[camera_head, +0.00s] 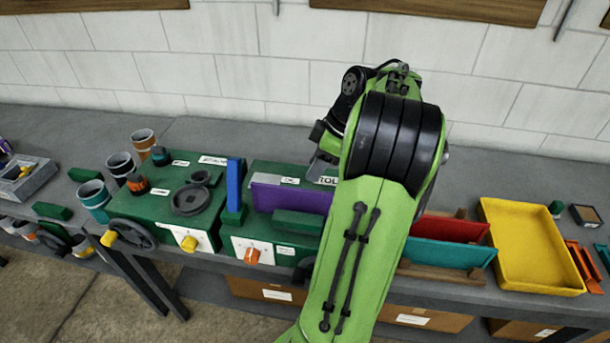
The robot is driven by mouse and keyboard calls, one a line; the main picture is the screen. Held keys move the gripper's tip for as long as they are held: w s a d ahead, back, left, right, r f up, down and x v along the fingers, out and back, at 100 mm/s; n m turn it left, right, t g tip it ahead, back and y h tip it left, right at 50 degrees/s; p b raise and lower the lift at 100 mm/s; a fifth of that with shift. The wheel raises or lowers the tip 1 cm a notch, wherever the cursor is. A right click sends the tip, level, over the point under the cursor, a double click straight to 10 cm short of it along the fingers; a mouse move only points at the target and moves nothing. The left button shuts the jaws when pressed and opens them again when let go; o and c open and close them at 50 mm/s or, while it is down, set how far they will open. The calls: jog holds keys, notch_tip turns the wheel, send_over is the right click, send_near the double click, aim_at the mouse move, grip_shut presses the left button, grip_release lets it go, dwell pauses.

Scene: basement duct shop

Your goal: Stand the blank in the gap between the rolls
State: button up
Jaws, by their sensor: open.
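Flat coloured sheets stand on the bench, and I cannot tell which one is the blank. A purple sheet (290,198) stands on edge at a green machine (262,172) with a partly covered label that seems to begin "ROL". A red sheet (450,228) and a teal sheet (445,253) stand in a wooden rack (425,272), partly behind my arm. The rolls and the gap between them are not clearly visible.
A blue upright plate (234,185) stands left of the purple sheet. A second green machine (165,205) with a handwheel is further left, near several cups. A yellow tray (535,282) lies at right. A block wall (220,75) closes the back.

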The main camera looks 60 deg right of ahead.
jog(key=w+a+r+m+h, duration=0.1)
jog(key=w+a+r, duration=0.15)
jog(key=a, duration=0.85)
jog(key=w+a+r+m+h, duration=0.15)
jog(key=w+a, duration=0.25)
jog(key=a, duration=0.6)
jog(key=s+a+f+m+t, duration=0.1)
jog(key=s+a+m, duration=0.1)
jog(key=s+a, duration=0.9)
jog(key=shift+a+f+t+y, duration=0.2)
jog(key=shift+a+t+y, duration=0.1)
jog(key=shift+y, duration=0.05)
jog(key=shift+s+d, duration=0.15)
